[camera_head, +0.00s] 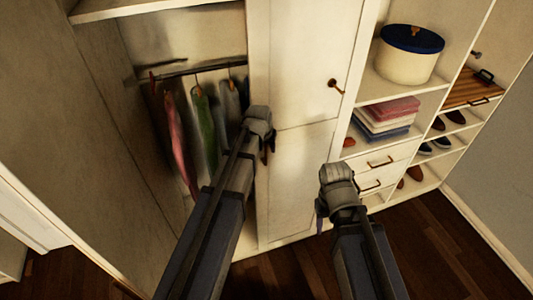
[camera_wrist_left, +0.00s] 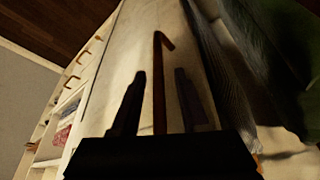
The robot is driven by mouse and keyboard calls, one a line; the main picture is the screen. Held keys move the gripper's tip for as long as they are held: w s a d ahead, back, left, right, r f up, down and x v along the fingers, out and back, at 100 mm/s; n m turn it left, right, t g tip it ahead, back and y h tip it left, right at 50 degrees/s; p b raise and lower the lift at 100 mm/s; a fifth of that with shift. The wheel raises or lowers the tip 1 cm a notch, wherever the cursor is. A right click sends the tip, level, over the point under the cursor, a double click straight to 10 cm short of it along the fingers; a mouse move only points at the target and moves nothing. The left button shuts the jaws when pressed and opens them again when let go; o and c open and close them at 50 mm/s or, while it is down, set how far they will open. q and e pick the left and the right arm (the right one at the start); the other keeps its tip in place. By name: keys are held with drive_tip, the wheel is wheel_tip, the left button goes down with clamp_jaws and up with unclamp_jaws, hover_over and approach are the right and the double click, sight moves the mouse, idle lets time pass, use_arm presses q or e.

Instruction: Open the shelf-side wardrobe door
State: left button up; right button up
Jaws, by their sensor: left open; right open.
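The shelf-side door (camera_head: 305,60) is the pale panel between the hanging clothes and the shelves. It looks shut. My left gripper (camera_head: 267,150) is at the door's left edge, beside the clothes opening. In the left wrist view its fingers (camera_wrist_left: 160,105) are open, with a thin bronze bar handle (camera_wrist_left: 160,65) showing between them. I cannot tell whether they touch it. The handle is mostly hidden in the head view. My right gripper (camera_head: 322,212) is open and low in front of the door's right side, apart from it.
Clothes (camera_head: 206,130) hang from a rail (camera_head: 200,68) in the open compartment at left. To the right, shelves hold a round box (camera_head: 408,62), folded cloths (camera_head: 388,115) and shoes (camera_head: 437,145) near drawers (camera_head: 383,165). Bare wooden floor (camera_head: 440,235) lies in front.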

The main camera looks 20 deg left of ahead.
use_arm(q)
drive_tip(key=shift+f, duration=0.15)
drive_tip(key=shift+c, duration=0.2)
clamp_jaws()
idle(1.2)
